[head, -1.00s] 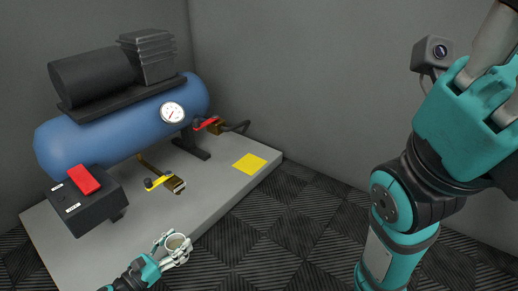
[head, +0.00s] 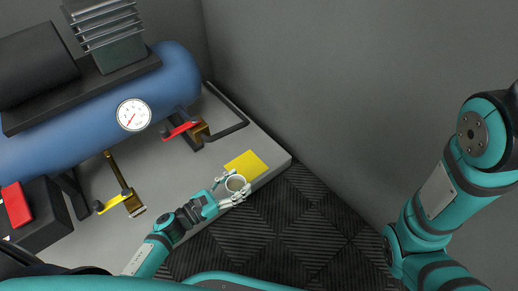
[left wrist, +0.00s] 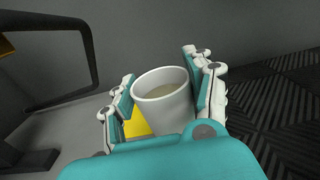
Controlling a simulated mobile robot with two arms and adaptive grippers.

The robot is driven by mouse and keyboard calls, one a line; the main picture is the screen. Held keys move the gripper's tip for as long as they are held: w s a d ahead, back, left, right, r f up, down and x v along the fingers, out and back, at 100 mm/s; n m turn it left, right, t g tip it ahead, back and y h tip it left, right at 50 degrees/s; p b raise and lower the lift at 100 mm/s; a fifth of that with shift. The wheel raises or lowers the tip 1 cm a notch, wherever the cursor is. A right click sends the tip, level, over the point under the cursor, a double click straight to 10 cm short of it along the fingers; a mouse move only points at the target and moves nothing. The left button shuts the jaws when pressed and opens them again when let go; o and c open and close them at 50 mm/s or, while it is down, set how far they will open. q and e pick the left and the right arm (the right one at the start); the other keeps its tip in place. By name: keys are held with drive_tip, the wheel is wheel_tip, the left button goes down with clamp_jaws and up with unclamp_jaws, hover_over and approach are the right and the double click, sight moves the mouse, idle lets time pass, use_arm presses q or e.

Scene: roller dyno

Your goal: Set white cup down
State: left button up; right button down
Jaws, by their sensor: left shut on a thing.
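The white cup (head: 235,184) is held upright between the fingers of my left gripper (head: 236,186), which is shut on it. In the left wrist view the cup (left wrist: 163,97) sits between both fingers of the gripper (left wrist: 165,98), its open top showing. In the head view the cup is at the near edge of a yellow square (head: 246,165) on the grey platform and overlaps it in the picture. I cannot tell whether its base touches anything. Part of the yellow square (left wrist: 136,124) shows behind the cup in the left wrist view. My right gripper is out of view.
A blue tank (head: 180,85) with a round gauge (head: 134,115) stands on the grey platform (head: 166,178). A red-handled valve (head: 182,131) and a yellow-handled valve (head: 112,204) stick out near it. The dark floor (head: 290,225) lies beyond the platform's edge.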

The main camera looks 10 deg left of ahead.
use_arm(q)
drive_tip(key=w+f+b, duration=0.1)
drive_tip(key=w+b, duration=0.2)
drive_tip(key=w, duration=0.2)
drive_tip(key=w+f+b, duration=0.2)
drive_tip(key=w+b, duration=0.2)
drive_tip(key=w, duration=0.1)
drive_tip(key=w+f+b, duration=0.2)
drive_tip(key=w+b, duration=0.2)
drive_tip(key=w, duration=0.2)
drive_tip(key=shift+d+f, duration=0.1)
drive_tip(key=shift+d, duration=0.3)
drive_tip(key=o, duration=1.1)
drive_tip(key=shift+c, duration=0.2)
